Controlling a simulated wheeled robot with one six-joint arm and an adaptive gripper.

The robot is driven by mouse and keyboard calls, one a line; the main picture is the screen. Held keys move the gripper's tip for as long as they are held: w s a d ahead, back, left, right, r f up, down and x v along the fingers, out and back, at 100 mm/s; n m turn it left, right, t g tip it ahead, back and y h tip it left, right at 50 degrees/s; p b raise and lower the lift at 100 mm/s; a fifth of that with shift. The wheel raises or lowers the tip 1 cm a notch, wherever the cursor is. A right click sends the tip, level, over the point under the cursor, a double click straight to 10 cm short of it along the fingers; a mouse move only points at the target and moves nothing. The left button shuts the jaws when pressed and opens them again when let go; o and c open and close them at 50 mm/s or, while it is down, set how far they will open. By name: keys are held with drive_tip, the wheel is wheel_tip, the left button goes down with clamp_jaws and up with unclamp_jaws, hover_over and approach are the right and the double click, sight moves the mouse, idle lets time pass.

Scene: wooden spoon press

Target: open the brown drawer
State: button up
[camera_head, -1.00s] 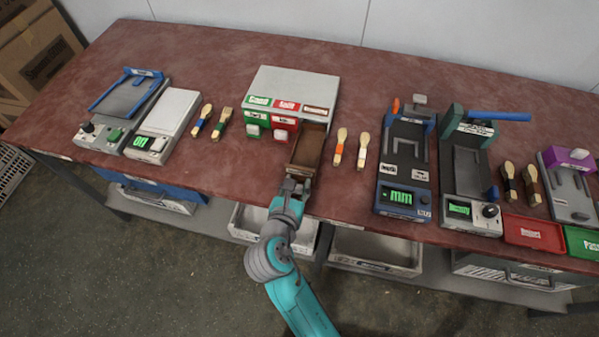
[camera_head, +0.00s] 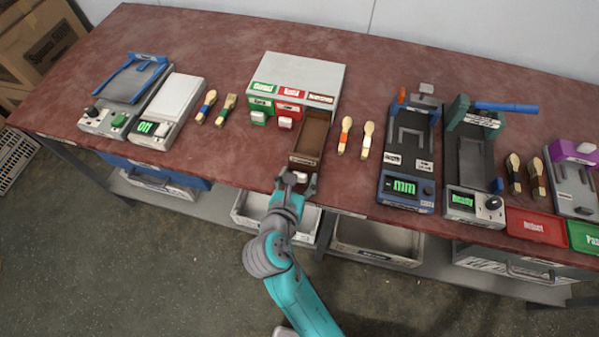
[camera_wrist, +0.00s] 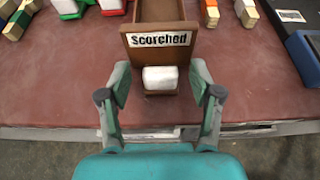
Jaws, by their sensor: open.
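The brown drawer (camera_head: 311,138) is pulled well out of the small grey-topped cabinet (camera_head: 301,73), and its inside looks empty. Its front is labelled "Scorched" (camera_wrist: 159,40) in the wrist view and has a white block handle (camera_wrist: 161,79). My gripper (camera_head: 297,182) is open at the drawer's front, near the table edge. In the wrist view my gripper's fingers (camera_wrist: 160,82) stand on either side of the handle, with a gap to it on each side. The handle is visible between them and is not gripped.
Green (camera_head: 258,113) and red (camera_head: 286,117) drawers left of the brown one are shut. Brushes and spoons (camera_head: 345,135) lie to its right, others (camera_head: 206,106) left of the cabinet. A blue press (camera_head: 408,150) stands further right. Bare tabletop lies around the drawer.

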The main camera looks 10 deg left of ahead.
drive_tip(key=v, duration=1)
drive_tip(key=s+d+f+m+g+y, duration=0.1)
drive_tip(key=s+d+f+m, duration=0.1)
drive_tip(key=d+f+m, duration=0.3)
drive_tip(key=s+d+f+m+y, duration=0.1)
drive_tip(key=s+d+f+m, duration=0.2)
drive_tip(key=d, duration=0.4)
drive_tip(key=s+d+f+m+g+y, duration=0.1)
drive_tip(key=s+d+f+m, duration=0.1)
drive_tip(key=d+m, duration=0.35)
drive_tip(key=s+d+r+m+t+h, duration=0.1)
drive_tip(key=s+d+r+m, duration=0.4)
drive_tip(key=s+m, duration=0.3)
drive_tip(key=s+d+r+m+t+h, duration=0.1)
drive_tip(key=s+d+r+m, duration=0.4)
drive_tip(key=m, duration=0.9)
drive_tip(key=s+t, duration=0.1)
drive_tip(key=s, duration=0.2)
drive_tip(key=shift+h, duration=0.3)
